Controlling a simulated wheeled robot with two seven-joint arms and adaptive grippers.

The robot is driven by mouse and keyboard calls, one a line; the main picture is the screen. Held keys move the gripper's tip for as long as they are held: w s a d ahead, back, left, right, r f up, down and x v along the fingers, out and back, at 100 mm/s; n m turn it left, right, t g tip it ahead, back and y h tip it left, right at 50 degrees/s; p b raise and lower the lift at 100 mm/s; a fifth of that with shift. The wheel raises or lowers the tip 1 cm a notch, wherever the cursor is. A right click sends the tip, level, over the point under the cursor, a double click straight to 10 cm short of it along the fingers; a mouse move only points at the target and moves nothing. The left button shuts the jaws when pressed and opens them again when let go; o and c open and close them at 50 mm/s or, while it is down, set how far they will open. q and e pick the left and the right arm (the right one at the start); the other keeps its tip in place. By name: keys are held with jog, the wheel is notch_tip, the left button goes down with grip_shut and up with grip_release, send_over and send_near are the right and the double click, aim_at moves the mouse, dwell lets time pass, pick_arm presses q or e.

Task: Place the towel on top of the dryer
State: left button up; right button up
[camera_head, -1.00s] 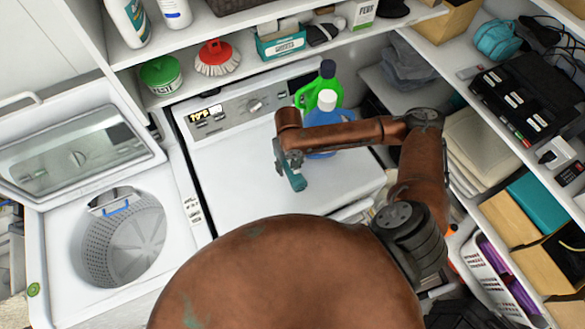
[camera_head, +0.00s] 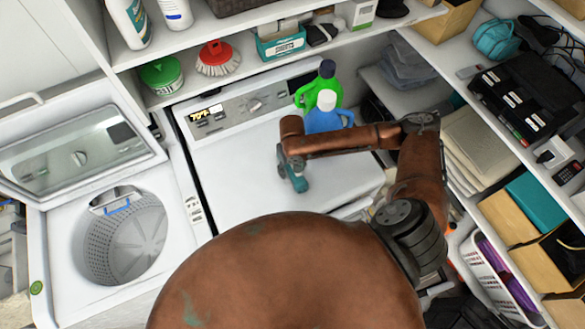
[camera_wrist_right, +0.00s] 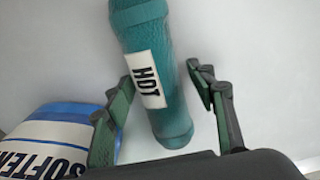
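A teal roll, seemingly the towel (camera_wrist_right: 181,95), shows in the right wrist view with a white "HOT" label. It is between the two fingers of my right gripper (camera_wrist_right: 168,112), which stand apart with gaps at its sides. In the head view my right gripper (camera_head: 290,172) is above the front part of the white dryer top (camera_head: 235,185), and the teal towel (camera_head: 300,185) shows there, partly hidden. I cannot tell for certain whether the towel rests on the dryer. My left gripper is out of view.
A blue softener bottle (camera_head: 325,117) and a green bottle (camera_head: 320,82) stand at the dryer's back right. An open washer (camera_head: 125,240) is to the left. The dryer's left part is clear.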

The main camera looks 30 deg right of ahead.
jog(key=shift+o, duration=0.9)
jog(key=shift+r, duration=0.1)
jog(key=shift+r, duration=0.35)
notch_tip(320, 180, up, 11)
jog(key=b, duration=0.1)
jog(key=shift+r, duration=0.2)
